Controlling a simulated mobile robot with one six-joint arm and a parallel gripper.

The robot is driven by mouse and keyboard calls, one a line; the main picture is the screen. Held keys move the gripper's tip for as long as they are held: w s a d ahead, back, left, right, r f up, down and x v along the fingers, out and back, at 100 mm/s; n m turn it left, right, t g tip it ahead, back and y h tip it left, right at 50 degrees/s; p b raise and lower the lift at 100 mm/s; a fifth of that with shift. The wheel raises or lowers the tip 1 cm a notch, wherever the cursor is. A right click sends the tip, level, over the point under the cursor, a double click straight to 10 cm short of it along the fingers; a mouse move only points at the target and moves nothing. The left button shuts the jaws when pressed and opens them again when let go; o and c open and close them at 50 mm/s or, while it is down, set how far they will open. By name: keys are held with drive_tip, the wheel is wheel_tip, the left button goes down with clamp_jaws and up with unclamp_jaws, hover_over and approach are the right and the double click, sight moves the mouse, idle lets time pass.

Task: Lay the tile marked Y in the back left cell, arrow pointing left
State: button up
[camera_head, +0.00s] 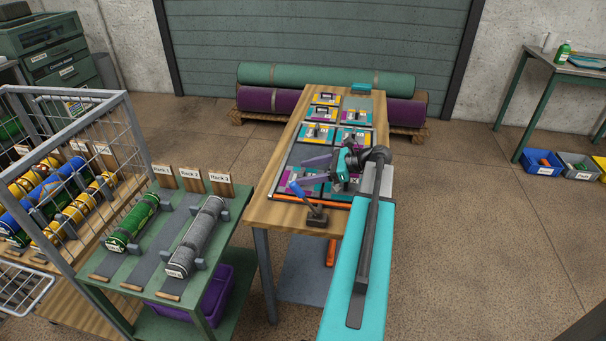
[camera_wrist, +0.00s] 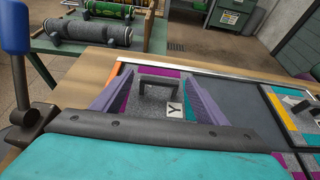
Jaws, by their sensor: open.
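The tile marked Y (camera_wrist: 176,108) lies flat at the left side of the tray. It is grey with magenta and teal patches and has a dark raised handle (camera_wrist: 158,78). My gripper (camera_wrist: 162,82) is open, with one purple finger on each side of the handle. In the head view my gripper (camera_head: 309,170) is low over the tray's left part and partly hides that tile. I cannot make out the tile's arrow. A bare dark cell (camera_wrist: 236,92) adjoins the tile on the right in the wrist view, toward the table's back.
A blue-handled tool (camera_head: 297,188) stands at the table's near left. A green rack stand (camera_head: 160,265) with rolled rugs is left of the table.

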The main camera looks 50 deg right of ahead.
drive_tip(key=v, duration=0.9)
drive_tip(key=shift+b, duration=0.4)
drive_tip(key=shift+s+d+r, duration=0.3)
drive_tip(key=shift+s, duration=0.15)
drive_tip(key=shift+r, duration=0.15)
